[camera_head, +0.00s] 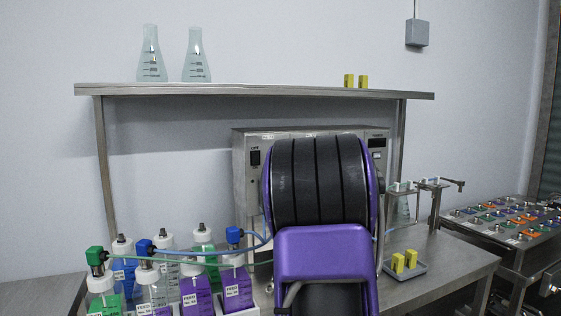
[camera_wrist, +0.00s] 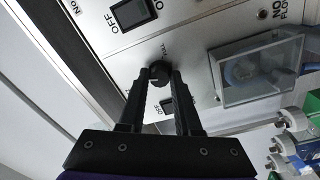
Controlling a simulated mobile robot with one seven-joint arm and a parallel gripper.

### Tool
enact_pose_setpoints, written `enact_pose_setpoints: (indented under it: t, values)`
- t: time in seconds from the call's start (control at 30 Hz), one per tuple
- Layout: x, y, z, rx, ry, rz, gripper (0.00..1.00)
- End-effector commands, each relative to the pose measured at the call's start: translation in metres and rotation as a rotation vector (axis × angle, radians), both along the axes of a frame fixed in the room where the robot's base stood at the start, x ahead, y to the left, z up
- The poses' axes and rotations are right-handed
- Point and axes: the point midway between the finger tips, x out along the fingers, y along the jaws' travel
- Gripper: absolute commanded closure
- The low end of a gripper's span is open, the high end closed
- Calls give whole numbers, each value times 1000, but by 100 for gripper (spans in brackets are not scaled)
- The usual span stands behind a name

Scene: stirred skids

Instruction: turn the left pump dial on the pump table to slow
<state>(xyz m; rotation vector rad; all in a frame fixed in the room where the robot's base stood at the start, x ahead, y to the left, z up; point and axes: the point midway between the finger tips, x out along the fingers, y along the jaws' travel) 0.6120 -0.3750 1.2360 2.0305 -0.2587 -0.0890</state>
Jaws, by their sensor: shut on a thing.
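The pump unit (camera_head: 243,165) is a grey metal box on the pump table (camera_head: 455,258), largely hidden in the head view by my purple and black arm. In the wrist view its panel (camera_wrist: 200,28) fills the upper part. My gripper (camera_wrist: 160,78) is shut on a small black dial (camera_wrist: 160,72) on this panel, one finger on each side.
A clear box-like cover (camera_wrist: 258,72) stands out from the panel right of my gripper. Feed bottles (camera_head: 196,290) with blue and green caps and tubing crowd the table's left. A small tray (camera_head: 408,268) with yellow blocks is at right. A shelf (camera_head: 250,91) with flasks spans above.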

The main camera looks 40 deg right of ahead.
Motion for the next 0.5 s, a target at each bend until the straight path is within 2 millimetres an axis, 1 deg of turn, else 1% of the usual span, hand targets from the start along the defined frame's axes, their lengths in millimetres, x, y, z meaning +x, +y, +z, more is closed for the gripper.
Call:
enact_pose_setpoints:
  t: [0.5]
  values:
    - [0,-1,1,-475,113,0,100]
